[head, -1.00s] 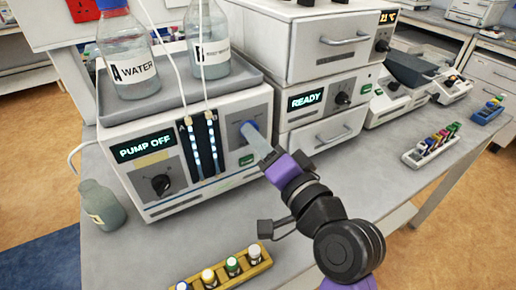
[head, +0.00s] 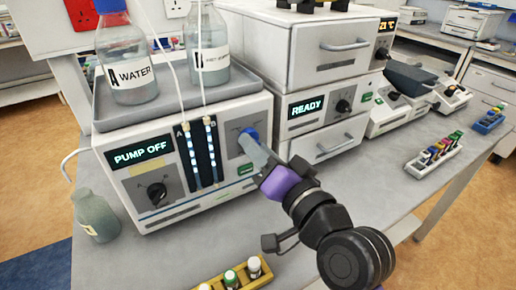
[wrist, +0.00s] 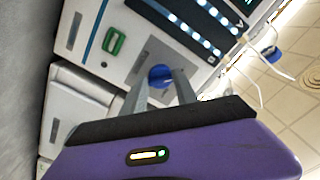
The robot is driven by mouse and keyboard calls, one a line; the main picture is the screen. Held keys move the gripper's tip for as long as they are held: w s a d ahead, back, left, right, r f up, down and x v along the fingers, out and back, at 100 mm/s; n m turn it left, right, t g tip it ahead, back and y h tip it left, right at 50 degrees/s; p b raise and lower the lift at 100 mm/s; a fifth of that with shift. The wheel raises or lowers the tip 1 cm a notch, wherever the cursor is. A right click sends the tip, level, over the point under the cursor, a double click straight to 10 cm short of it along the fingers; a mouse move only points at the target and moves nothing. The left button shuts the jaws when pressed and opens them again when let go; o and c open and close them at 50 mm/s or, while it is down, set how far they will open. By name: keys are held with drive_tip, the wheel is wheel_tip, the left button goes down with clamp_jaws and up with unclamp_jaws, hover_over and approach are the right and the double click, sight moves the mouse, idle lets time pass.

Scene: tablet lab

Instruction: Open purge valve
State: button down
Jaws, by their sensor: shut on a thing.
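The purge valve is a blue knob (head: 249,135) on the grey panel at the right of the pump's front (head: 170,208). It also shows in the wrist view (wrist: 161,77), between my two fingers. My gripper (head: 252,144) reaches it from the lower right and is shut on the knob. The fingers hide part of the knob, so its exact angle is hard to tell. The pump display (head: 140,153) reads PUMP OFF. A black selector dial (head: 157,192) sits below that display.
Bottles, one labelled WATER (head: 122,70), stand in the tray on the pump, with thin tubes running down. A small bottle (head: 96,215) stands left of the pump. A vial rack (head: 236,275) is at the front. A unit reading READY (head: 308,105) stands to the right.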

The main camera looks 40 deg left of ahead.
drive_tip(key=c, duration=0.9)
unclamp_jaws()
drive_tip(key=shift+f, duration=0.15)
drive_tip(key=shift+c, duration=0.2)
drive_tip(key=v, duration=0.7)
drive_tip(key=shift+d+b, duration=0.3)
drive_tip(key=shift+d, duration=0.1)
drive_tip(key=shift+s, duration=0.15)
